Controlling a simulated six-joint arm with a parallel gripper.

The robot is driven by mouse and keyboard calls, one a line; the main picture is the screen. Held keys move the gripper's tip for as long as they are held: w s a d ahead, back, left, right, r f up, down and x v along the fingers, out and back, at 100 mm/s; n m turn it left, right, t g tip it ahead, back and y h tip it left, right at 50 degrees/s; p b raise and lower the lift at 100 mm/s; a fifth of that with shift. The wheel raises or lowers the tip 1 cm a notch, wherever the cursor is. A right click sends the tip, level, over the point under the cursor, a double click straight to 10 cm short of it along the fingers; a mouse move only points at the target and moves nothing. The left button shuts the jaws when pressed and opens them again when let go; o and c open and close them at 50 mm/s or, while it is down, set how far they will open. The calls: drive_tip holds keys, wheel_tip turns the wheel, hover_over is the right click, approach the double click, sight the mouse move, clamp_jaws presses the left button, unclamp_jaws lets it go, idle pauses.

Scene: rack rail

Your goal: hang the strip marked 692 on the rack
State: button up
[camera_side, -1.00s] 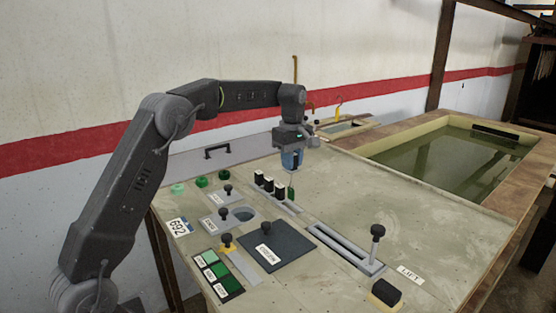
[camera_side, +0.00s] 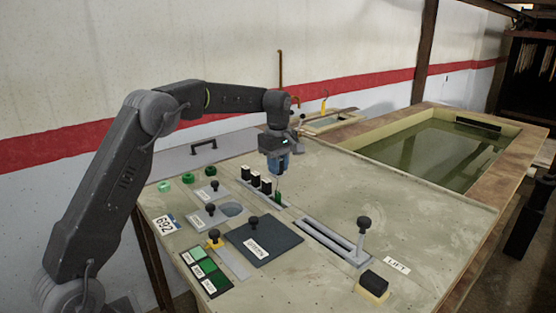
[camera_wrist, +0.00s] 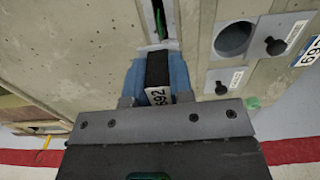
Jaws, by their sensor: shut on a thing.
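My gripper (camera_side: 279,163) has blue fingers and is shut on a black clip. In the wrist view my gripper (camera_wrist: 160,82) shows the black clip (camera_wrist: 158,70) with a white label reading 692 between its fingers. A green strip (camera_side: 278,197) shows below the gripper in the side view, and a green sliver (camera_wrist: 160,20) shows beyond the clip in the wrist view. The grey rack rail (camera_side: 287,209) lies just under it, with several black labelled clips (camera_side: 254,180) standing to the left. I cannot tell whether the held piece touches the rail.
A 692 label plate (camera_side: 164,225) lies at the panel's left. Black-knobbed covers, a dark plate (camera_side: 265,243) and green swatches (camera_side: 206,268) are in front. A slotted lever (camera_side: 363,225) is at the right. A water tank (camera_side: 440,150) lies behind right. Open panel lies right of the rail.

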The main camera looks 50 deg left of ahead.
sight(278, 192)
drive_tip(key=shift+f, duration=4.55)
drive_tip(key=o, duration=0.9)
drive_tip(key=shift+r, duration=0.1)
drive_tip(key=shift+r, duration=3.4)
